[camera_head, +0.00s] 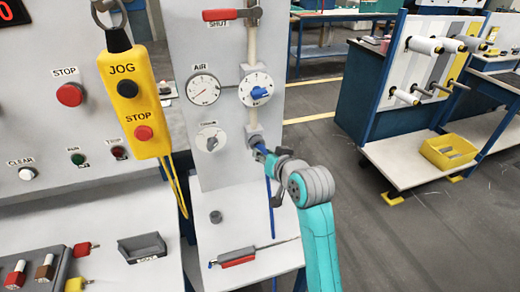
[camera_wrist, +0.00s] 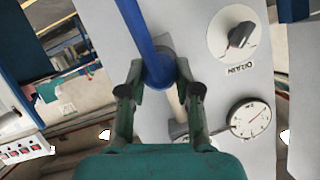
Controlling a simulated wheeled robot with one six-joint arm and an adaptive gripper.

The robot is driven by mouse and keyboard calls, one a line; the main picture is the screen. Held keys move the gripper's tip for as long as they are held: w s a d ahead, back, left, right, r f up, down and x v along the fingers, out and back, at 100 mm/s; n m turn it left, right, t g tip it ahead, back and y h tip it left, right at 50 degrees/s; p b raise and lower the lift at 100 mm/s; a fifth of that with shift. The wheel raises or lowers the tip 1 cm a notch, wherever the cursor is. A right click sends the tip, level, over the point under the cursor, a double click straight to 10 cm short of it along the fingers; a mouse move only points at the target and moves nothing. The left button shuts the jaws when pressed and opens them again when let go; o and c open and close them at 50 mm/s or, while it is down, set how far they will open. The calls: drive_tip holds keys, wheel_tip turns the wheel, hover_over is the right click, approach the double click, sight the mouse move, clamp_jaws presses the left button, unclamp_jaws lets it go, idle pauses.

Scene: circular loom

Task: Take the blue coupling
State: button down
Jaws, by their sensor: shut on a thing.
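The blue coupling (camera_wrist: 158,74) sits at the lower end of the grey pipe fitting (camera_head: 254,136) on the panel, with a blue hose (camera_head: 270,205) hanging from it. My gripper (camera_head: 264,153) is at the coupling, from the right in the head view. In the wrist view my gripper (camera_wrist: 159,80) has its two fingers on either side of the coupling, shut on it. The coupling appears to be still at the fitting.
Above are the blue-handled valve (camera_head: 258,92), the AIR gauge (camera_head: 203,89) and the red SHUT lever (camera_head: 232,14). A dark knob (camera_head: 210,138) is left of the fitting. A red-handled tool (camera_head: 238,257) lies on the shelf below. A yellow JOG pendant (camera_head: 134,103) hangs at left.

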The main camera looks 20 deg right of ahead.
drive_tip(key=shift+s, duration=0.15)
drive_tip(key=s, duration=0.3)
drive_tip(key=shift+r, duration=0.1)
